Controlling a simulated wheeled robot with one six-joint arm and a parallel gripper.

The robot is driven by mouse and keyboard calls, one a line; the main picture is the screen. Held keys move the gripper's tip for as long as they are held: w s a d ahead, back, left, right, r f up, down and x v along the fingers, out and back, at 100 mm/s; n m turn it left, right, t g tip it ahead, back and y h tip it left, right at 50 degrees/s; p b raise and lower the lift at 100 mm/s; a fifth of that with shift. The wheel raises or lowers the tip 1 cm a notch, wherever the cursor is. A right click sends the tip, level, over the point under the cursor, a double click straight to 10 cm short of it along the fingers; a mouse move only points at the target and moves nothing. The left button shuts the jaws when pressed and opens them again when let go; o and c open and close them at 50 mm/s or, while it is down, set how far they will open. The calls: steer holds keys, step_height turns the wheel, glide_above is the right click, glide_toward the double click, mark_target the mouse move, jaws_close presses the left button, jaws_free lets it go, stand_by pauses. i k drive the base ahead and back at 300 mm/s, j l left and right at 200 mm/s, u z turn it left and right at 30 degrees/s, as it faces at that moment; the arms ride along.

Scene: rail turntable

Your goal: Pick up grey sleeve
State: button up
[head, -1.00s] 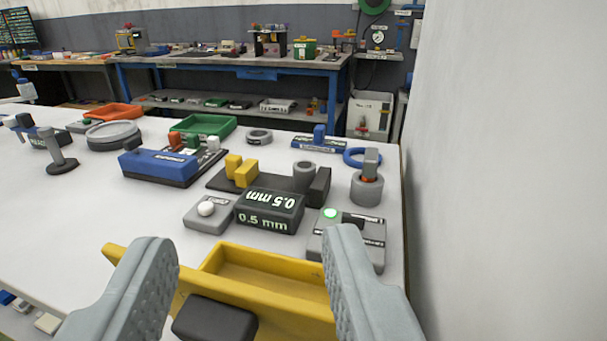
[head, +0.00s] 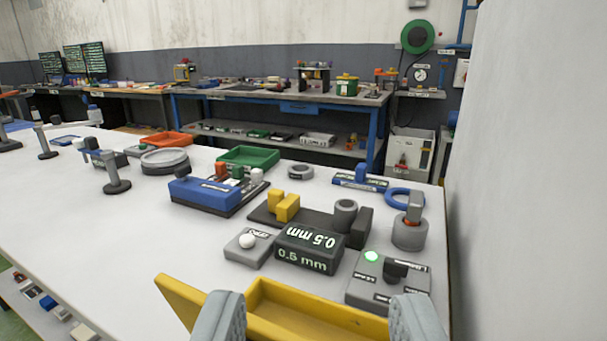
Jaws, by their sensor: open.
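A short grey hollow cylinder (head: 345,213), which looks like the grey sleeve, stands upright at the right end of a black fixture (head: 268,215), close to an upright black block (head: 361,228).
Right of the sleeve stand a thicker grey cylinder (head: 409,233) with a grey block on top and a blue ring (head: 404,197). A grey box (head: 385,290) with a green light is in front. Yellow blocks (head: 286,207) sit left. A white wall (head: 530,180) borders the right.

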mark_target(345, 210)
steer(key=i+j+z, duration=0.25)
steer(key=j, duration=0.4)
steer(key=i+j+z, duration=0.1)
steer(key=i+j, duration=0.15)
steer(key=j, duration=0.1)
